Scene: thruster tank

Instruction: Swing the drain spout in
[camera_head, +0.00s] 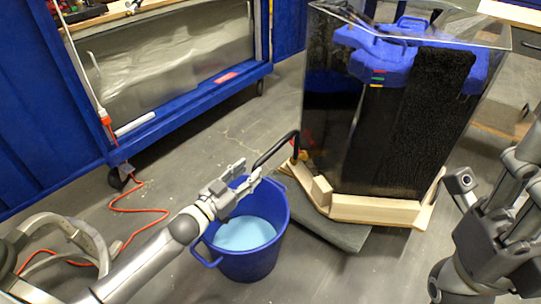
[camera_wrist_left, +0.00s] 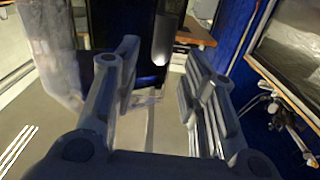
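The drain spout (camera_head: 277,148) is a thin black bent tube at the lower left of the clear tank (camera_head: 335,130). It reaches out to the left, and its outer end is over the right rim of the blue bucket (camera_head: 242,262). My left gripper (camera_head: 247,171) is above the bucket, with its fingertips close to the spout's outer end. Whether they touch it, I cannot tell. In the left wrist view the left gripper's fingers (camera_wrist_left: 158,88) stand apart with nothing clearly between them. My right gripper (camera_head: 468,190) is at the right edge, away from the spout; its fingers are unclear.
The bucket holds pale blue liquid (camera_head: 244,233). The tank holds blue and black parts and stands on a wooden base (camera_head: 375,211) over a grey slab (camera_head: 335,232). A blue framed cabinet (camera_head: 195,118) stands at the left. An orange cable (camera_head: 135,210) lies on the floor.

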